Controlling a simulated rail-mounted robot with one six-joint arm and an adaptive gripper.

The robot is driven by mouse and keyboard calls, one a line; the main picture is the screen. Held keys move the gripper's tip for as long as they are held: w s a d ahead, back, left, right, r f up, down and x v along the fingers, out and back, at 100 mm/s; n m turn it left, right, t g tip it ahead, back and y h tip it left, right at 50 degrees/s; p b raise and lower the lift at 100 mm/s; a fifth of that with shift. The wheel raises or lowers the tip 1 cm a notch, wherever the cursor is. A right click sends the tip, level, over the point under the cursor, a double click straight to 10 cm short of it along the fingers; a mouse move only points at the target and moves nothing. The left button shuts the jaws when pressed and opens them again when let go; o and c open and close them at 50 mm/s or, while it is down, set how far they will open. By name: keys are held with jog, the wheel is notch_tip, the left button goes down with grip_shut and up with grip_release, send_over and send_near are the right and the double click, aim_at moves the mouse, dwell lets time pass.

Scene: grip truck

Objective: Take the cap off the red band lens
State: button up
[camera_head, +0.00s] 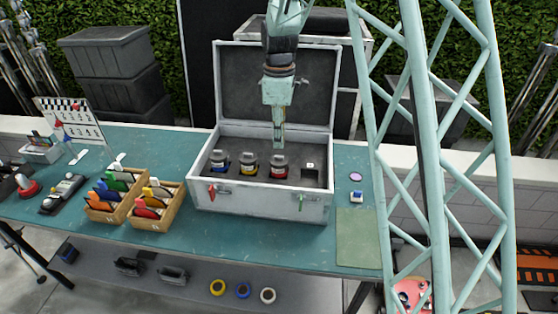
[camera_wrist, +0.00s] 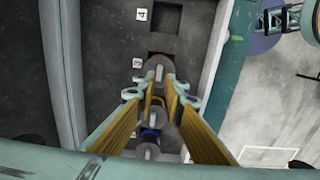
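The red band lens (camera_head: 279,167) stands upright in the open grey case (camera_head: 262,206), to the right of the yellow band lens (camera_head: 249,165) and the blue band lens (camera_head: 219,163). Its dark top, the cap side, faces up. My gripper (camera_head: 278,146) points down just above the red band lens. In the wrist view my gripper (camera_wrist: 160,82) is open, with its yellow-lined fingers apart and a lens top (camera_wrist: 156,70) showing between the tips near the label 3. I cannot tell whether the fingers touch it. The fingers partly hide the lens row.
An empty square slot (camera_head: 310,175) lies right of the red band lens. The case lid (camera_head: 275,85) stands open behind. A green mat (camera_head: 357,238), a purple disc (camera_head: 355,177) and a small blue-white item (camera_head: 356,197) lie to the right. Wooden boxes (camera_head: 155,222) stand left.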

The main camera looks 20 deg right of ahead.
aim_at(279, 156)
jog(key=shift+f, duration=0.65)
jog(key=shift+f, duration=0.1)
jog(key=shift+f, duration=2.5)
jog(key=shift+c, duration=0.4)
jog(key=shift+c, duration=1.2)
jog(key=shift+r, duration=0.15)
